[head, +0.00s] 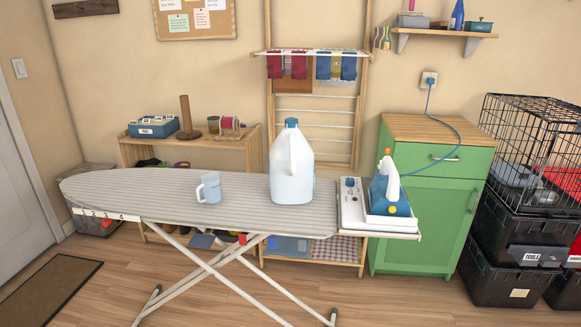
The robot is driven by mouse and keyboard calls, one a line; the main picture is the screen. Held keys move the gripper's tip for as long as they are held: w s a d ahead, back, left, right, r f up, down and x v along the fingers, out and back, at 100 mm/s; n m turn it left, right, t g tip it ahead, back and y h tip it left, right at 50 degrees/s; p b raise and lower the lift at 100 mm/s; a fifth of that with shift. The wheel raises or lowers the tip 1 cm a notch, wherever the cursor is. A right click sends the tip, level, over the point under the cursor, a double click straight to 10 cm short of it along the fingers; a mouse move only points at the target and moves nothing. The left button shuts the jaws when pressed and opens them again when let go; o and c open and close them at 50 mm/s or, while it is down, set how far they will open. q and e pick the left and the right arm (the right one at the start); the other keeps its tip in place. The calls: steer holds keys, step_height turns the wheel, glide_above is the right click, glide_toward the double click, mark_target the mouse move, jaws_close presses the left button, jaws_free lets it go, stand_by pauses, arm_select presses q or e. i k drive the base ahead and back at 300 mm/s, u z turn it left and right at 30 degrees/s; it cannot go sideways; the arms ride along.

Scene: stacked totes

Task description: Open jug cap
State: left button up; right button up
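A white translucent jug (292,168) stands upright on the striped ironing board (135,190), right of its middle. A blue cap (291,122) sits on top of the jug's neck. The jug has a moulded handle near its top. Neither of my grippers shows in the head view.
A light blue mug (209,188) stands on the board left of the jug. A blue and white iron (387,188) rests on the board's right end, its cord running to a wall socket. A green cabinet (425,205) stands behind at right, beside stacked black totes (500,262).

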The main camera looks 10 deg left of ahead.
mark_target(289, 120)
steer(key=z, duration=1)
steer(key=i, duration=0.65)
steer(key=u, duration=0.6)
